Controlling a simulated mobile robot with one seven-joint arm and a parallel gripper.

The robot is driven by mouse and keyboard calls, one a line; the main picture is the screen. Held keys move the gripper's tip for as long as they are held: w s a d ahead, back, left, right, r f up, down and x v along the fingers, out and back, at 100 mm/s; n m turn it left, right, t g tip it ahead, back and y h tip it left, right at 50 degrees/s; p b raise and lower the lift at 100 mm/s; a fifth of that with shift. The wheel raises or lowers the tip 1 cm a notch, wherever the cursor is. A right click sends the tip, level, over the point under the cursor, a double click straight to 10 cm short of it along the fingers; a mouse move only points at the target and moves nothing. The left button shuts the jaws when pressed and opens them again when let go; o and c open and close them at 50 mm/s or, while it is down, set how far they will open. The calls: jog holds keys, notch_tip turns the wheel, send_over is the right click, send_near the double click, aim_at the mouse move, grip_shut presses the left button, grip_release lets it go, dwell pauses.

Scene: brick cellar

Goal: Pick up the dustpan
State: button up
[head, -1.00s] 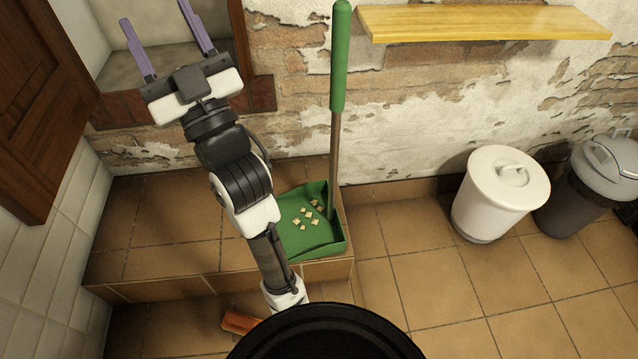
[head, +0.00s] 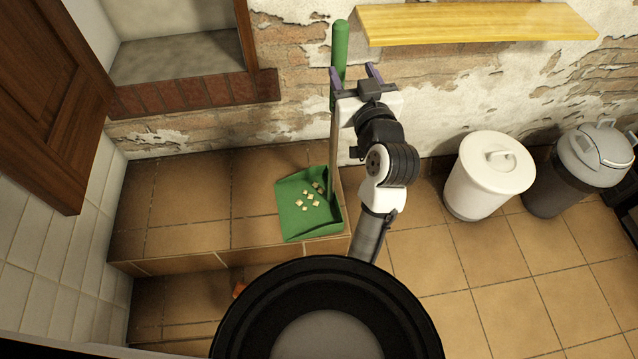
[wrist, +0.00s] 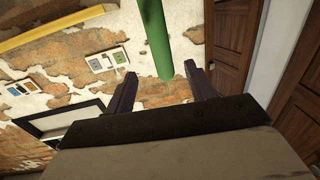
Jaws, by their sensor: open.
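The dustpan is a green pan (head: 292,212) with a long upright stick and a green grip (head: 340,45). It stands on a raised tiled step, with several small pale crumbs (head: 311,197) in the pan. My gripper (head: 353,70) is open, high up near the lower part of the green grip. In the head view its left finger overlaps the grip. In the wrist view the green grip (wrist: 155,38) shows between my two spread fingers (wrist: 157,60), and one rounded end of it is visible. I cannot tell whether a finger touches it.
A yellow wooden shelf (head: 470,24) is on the wall right of the grip. A white bin (head: 488,180) and a dark grey bin (head: 560,190) stand at the right. A brown wooden door (head: 50,90) is at left. An orange object (head: 239,289) is mostly hidden behind my body.

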jog(key=r+p+x, duration=0.1)
jog(key=p+x, duration=0.2)
jog(key=x, duration=0.6)
jog(key=shift+w+a+p, duration=0.2)
jog(key=shift+w+p, duration=0.1)
jog(key=shift+r, duration=0.1)
jog(key=c, duration=1.2)
